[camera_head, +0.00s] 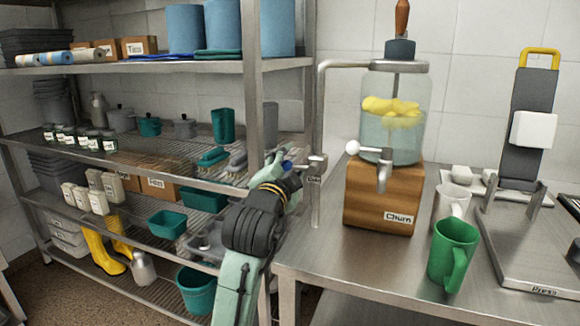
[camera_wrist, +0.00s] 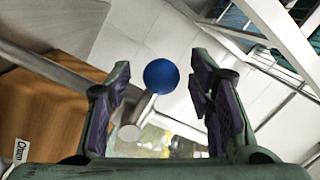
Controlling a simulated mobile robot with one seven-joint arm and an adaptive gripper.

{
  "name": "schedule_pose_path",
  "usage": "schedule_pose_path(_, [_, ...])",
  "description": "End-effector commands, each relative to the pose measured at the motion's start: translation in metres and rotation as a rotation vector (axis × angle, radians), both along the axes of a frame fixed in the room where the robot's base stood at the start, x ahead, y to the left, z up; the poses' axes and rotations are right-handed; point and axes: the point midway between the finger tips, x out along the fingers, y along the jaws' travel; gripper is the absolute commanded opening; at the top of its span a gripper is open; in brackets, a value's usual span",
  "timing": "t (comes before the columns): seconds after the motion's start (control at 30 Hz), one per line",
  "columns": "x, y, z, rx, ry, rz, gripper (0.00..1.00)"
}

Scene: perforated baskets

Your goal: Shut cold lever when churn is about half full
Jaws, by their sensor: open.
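The churn is a clear glass jar (camera_head: 392,140) on a wooden block (camera_head: 383,200) labelled Churn. Yellow lumps (camera_head: 390,107) float high in its pale liquid, whose surface is near them, around or above mid-height. A steel pipe (camera_head: 322,110) rises and bends over the jar. The cold lever has a blue ball knob (camera_head: 287,165), partly hidden by my gripper in the head view. In the wrist view the blue knob (camera_wrist: 161,76) shows between my fingers, with gaps either side. My gripper (camera_wrist: 160,100) is open. The wooden block (camera_wrist: 50,115) shows at left there.
The churn's tap has a white ball knob (camera_head: 352,147). A green mug (camera_head: 453,255) and a pale mug (camera_head: 451,203) stand right of the block. A press (camera_head: 530,130) is at far right. A loaded steel shelf (camera_head: 150,70) stands left of my arm.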

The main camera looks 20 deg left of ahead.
Motion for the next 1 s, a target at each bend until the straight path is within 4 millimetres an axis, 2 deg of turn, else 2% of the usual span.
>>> schedule_pose_path(0.37, [-0.005, 0.001, 0.0, -0.001, -0.001, 0.003, 0.51])
schedule_pose_path(0.47, [-0.018, 0.0, 0.0, -0.001, -0.002, 0.003, 0.51])
schedule_pose_path(0.8, [-0.088, -0.008, -0.004, -0.001, -0.002, 0.002, 0.51])
schedule_pose_path(1.0, [-0.114, -0.01, -0.005, -0.001, 0.0, 0.002, 0.51])
